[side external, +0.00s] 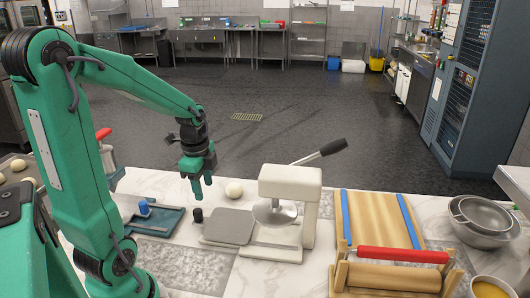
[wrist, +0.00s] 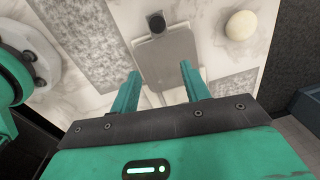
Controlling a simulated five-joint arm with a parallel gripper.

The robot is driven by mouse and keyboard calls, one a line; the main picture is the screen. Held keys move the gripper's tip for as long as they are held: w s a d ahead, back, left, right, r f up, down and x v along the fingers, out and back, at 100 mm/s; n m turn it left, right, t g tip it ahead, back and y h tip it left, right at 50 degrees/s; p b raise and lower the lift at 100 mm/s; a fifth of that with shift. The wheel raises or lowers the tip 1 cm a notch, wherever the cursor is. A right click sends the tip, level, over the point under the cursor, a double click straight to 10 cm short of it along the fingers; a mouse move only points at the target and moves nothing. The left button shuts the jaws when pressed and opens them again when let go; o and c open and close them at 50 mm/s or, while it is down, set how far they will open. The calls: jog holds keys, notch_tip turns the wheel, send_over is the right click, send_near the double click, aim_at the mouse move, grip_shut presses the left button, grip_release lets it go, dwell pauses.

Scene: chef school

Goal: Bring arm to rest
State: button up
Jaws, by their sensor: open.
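My gripper (side external: 202,187) is green and hangs pointing down above the marble counter (side external: 262,278), at the end of my raised green arm. In the wrist view my gripper (wrist: 158,84) shows two fingers spread apart with nothing between them. A pale dough ball (side external: 234,190) lies on the counter just right of the gripper in the side view. It also shows at the upper right of the wrist view (wrist: 241,25). A grey plate with a black knob (side external: 228,227) lies in front of the gripper, and it shows beyond the fingers in the wrist view (wrist: 165,58).
A white press (side external: 290,185) with a black-handled lever stands right of the gripper. Farther right are a wooden board with blue strips (side external: 380,220), a red-handled rolling pin (side external: 403,255) and metal bowls (side external: 482,218). A blue-grey tray (side external: 155,221) lies left. The air above the counter is mostly free.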

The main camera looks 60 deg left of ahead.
jog(key=s+d+r+n+t, duration=0.2)
jog(key=d+r+n, duration=0.3)
jog(key=d, duration=0.3)
jog(key=s+d+r+n+t, duration=0.2)
jog(key=d+r+n, duration=0.2)
jog(key=d, duration=0.4)
jog(key=shift+d+r+n+t+h, duration=0.2)
jog(key=shift+r+n+t+h, duration=0.15)
jog(key=shift+r, duration=0.2)
